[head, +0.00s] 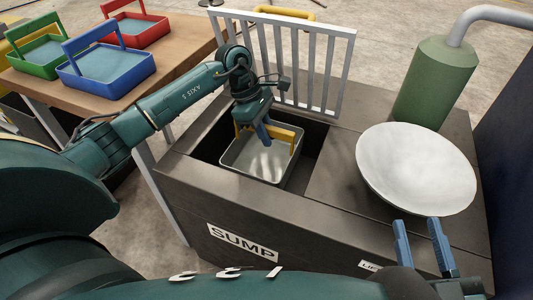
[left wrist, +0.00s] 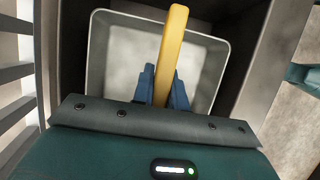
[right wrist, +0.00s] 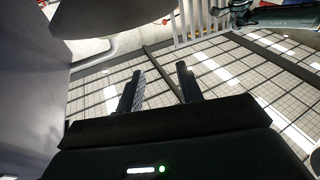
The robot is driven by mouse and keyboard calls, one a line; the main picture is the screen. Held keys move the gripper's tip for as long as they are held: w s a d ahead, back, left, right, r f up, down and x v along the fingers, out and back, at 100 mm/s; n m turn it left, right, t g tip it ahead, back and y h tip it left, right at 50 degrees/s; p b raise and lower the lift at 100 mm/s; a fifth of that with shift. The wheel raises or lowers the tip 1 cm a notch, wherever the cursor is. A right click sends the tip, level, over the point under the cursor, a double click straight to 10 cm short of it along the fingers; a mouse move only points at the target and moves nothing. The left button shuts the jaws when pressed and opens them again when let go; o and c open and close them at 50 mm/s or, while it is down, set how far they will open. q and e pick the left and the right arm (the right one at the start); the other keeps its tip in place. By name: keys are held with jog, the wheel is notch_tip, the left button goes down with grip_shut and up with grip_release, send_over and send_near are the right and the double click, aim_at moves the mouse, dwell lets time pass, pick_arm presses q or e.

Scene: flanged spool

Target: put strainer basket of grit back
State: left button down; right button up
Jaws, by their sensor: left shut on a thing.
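The strainer basket (head: 262,166) is a pale grey rectangular tray with a yellow handle (head: 292,140). It sits within the dark square opening of the sump (head: 210,143). My left gripper (head: 265,138) is over the basket, shut on its handle, and the left wrist view shows the blue fingers on either side of the yellow bar (left wrist: 170,55). The basket's inside (left wrist: 130,55) looks pale; I cannot make out grit in it. My right gripper (head: 420,240) is open and empty near the sump's right front. Whether the basket touches the opening's floor is hidden.
A grey barred grate (head: 308,60) stands upright behind the opening. A white round dish (head: 415,168) and a green cylinder with a pipe (head: 433,85) occupy the right side. Green, blue and red handled trays (head: 105,72) stand on a wooden table at the left.

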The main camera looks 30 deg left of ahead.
pick_arm(q)
jog(key=b, duration=0.2)
send_over(267, 163)
notch_tip(267, 163, down, 5)
jog(key=shift+s+r, duration=0.1)
jog(key=shift+f, duration=0.2)
jog(key=shift+r, duration=0.1)
pick_arm(e)
jog(key=shift+a, duration=0.15)
pick_arm(q)
jog(key=shift+f, duration=0.25)
jog(key=c, duration=1.4)
grip_release()
pick_arm(e)
jog(key=shift+r, duration=0.1)
pick_arm(q)
jog(key=shift+r, duration=0.1)
